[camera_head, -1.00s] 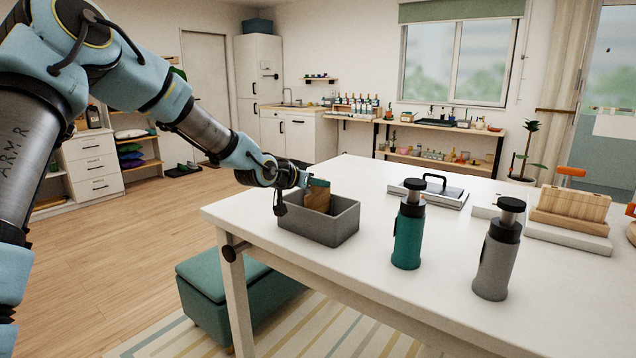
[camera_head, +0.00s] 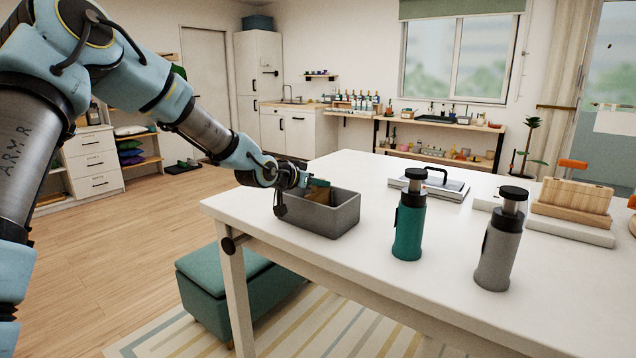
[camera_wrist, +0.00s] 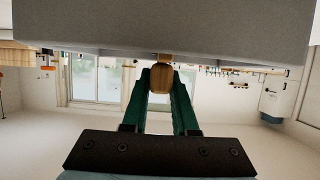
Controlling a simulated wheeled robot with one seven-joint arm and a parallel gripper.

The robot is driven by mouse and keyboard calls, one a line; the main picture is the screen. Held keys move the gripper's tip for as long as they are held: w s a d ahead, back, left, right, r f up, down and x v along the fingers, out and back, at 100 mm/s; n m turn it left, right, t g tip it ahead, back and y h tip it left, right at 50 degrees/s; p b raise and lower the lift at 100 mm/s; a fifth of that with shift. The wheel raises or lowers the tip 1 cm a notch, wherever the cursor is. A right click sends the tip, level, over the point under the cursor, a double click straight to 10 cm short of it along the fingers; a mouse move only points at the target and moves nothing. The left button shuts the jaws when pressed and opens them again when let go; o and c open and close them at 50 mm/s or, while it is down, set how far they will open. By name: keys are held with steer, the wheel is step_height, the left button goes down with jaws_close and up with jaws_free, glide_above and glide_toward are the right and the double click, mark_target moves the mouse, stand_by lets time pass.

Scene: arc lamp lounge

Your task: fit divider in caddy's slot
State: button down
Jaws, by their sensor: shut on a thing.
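The grey open-topped caddy (camera_head: 335,219) stands on the white table near its left corner. The wooden divider (camera_head: 320,196) is mostly down inside the caddy, with only its upper part showing above the near walls. My gripper (camera_head: 314,183) is at the caddy's left side, its teal fingers shut on the divider. In the wrist view, the fingers close on both sides of the divider's rounded wooden end (camera_wrist: 161,78), and the caddy's grey wall (camera_wrist: 160,30) fills the top. The slot and the divider's lower edge are hidden inside the caddy.
A teal bottle (camera_head: 408,228) and a grey bottle (camera_head: 497,250) stand right of the caddy.

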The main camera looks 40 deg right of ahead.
steer(key=shift+f, duration=0.25)
steer(key=c, duration=0.6)
jaws_free()
steer(key=shift+a, duration=0.1)
steer(key=b+v, duration=0.1)
steer(key=v, duration=0.9)
steer(key=shift+a+r+b, duration=0.2)
steer(key=shift+a+b, duration=0.05)
steer(key=shift+b, duration=0.1)
steer(key=shift+s, duration=0.1)
